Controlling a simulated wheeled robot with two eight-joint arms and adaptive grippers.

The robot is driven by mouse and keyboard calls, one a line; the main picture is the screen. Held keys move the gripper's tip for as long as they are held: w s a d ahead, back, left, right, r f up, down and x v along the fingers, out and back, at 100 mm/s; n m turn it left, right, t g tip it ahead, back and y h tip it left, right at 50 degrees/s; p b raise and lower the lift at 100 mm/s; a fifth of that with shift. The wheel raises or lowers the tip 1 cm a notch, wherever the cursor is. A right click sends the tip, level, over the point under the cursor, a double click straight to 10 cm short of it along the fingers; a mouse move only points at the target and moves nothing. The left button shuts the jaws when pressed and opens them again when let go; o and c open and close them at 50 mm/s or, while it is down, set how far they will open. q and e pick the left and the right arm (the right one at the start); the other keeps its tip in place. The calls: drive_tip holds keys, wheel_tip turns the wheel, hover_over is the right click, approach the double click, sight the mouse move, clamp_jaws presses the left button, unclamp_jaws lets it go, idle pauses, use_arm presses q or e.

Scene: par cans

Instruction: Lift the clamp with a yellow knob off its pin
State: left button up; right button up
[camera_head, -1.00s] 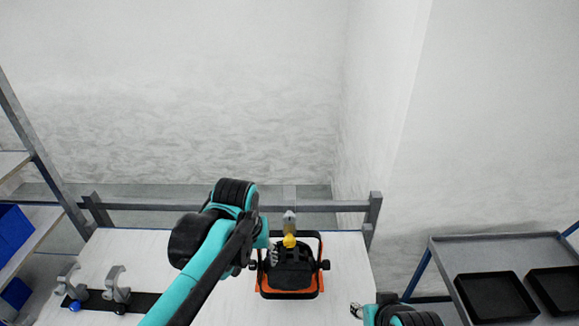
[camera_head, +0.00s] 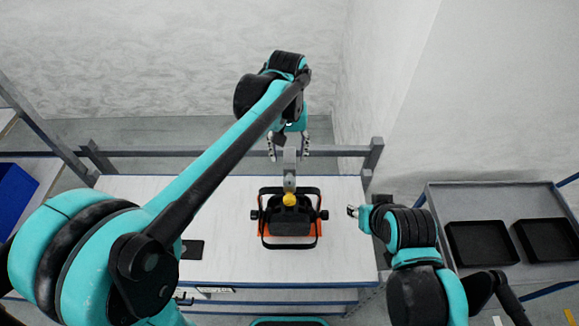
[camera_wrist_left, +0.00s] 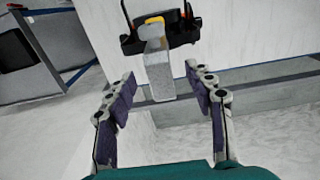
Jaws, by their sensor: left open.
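The clamp with a yellow knob is a grey hook-like block (camera_head: 289,165) above a yellow knob (camera_head: 289,199). It stands at the back of a black par can with an orange base (camera_head: 289,228) on the white table. Its pin is hidden. My left gripper (camera_head: 288,146) is open and empty, at the clamp's upper end in the head view. In the left wrist view the clamp (camera_wrist_left: 158,72) lies between the spread fingers (camera_wrist_left: 160,78) in the picture; its depth is unclear. My right gripper (camera_head: 352,211) is right of the par can, small, its jaws unclear.
A dark strip end (camera_head: 193,249) shows beside my left arm. A grey cart with two black trays (camera_head: 480,243) stands right; a blue bin (camera_head: 14,193) is left.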

sight(290, 169)
use_arm(q)
drive_tip(key=shift+s+d, duration=0.1)
drive_tip(key=shift+d, duration=0.35)
drive_tip(key=shift+f, duration=0.25)
drive_tip(key=f, duration=0.5)
drive_tip(key=f+p, duration=0.1)
drive_tip(key=f, duration=0.1)
drive_tip(key=shift+w+a+f, duration=0.25)
drive_tip(key=shift+a+f, duration=0.05)
clamp_jaws()
